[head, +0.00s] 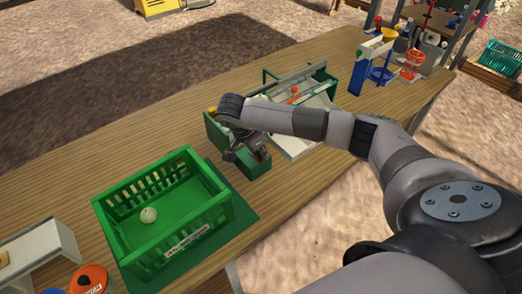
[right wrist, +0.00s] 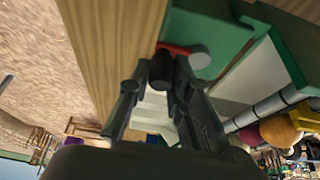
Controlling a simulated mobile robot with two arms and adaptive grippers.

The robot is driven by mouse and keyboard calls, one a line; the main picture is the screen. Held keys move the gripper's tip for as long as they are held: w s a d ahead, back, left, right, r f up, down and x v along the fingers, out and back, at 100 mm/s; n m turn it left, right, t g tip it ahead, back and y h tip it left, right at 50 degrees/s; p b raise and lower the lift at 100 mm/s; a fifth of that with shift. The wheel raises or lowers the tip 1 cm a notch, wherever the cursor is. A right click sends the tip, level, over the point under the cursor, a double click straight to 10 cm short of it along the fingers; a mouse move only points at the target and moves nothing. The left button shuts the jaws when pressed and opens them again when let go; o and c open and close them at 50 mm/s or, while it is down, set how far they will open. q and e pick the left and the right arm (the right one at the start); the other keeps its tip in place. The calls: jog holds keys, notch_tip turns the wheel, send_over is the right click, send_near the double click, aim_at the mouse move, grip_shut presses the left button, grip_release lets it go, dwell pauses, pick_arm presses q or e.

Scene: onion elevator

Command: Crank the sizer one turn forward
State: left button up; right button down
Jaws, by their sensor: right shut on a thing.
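The sizer (head: 252,170) is a green machine with pale sloping chutes, standing mid-table in the head view; my right arm covers part of it. Its green side (right wrist: 222,28) fills the upper right of the right wrist view. There, a red crank arm (right wrist: 178,48) runs beside a pale round hub (right wrist: 200,58), with a black crank handle (right wrist: 160,72) at its end. My right gripper (right wrist: 157,82) is shut on this handle, one finger on each side. In the head view my right gripper (head: 247,157) is at the sizer's near left end. My left gripper is not in view.
A green crate (head: 186,240) with one pale onion (head: 148,215) stands on a green mat (head: 238,194), left of the sizer. A blue stand (head: 358,77) and a yellow funnel (head: 389,35) stand farther right. The table's back left is clear.

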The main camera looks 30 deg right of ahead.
jog(key=shift+a, duration=0.15)
dwell(0.4)
jog(key=shift+w+a, duration=0.15)
jog(key=shift+a, duration=0.6)
jog(key=shift+w+a+b, duration=0.35)
jog(key=shift+a+b, duration=0.1)
jog(key=shift+a, duration=0.05)
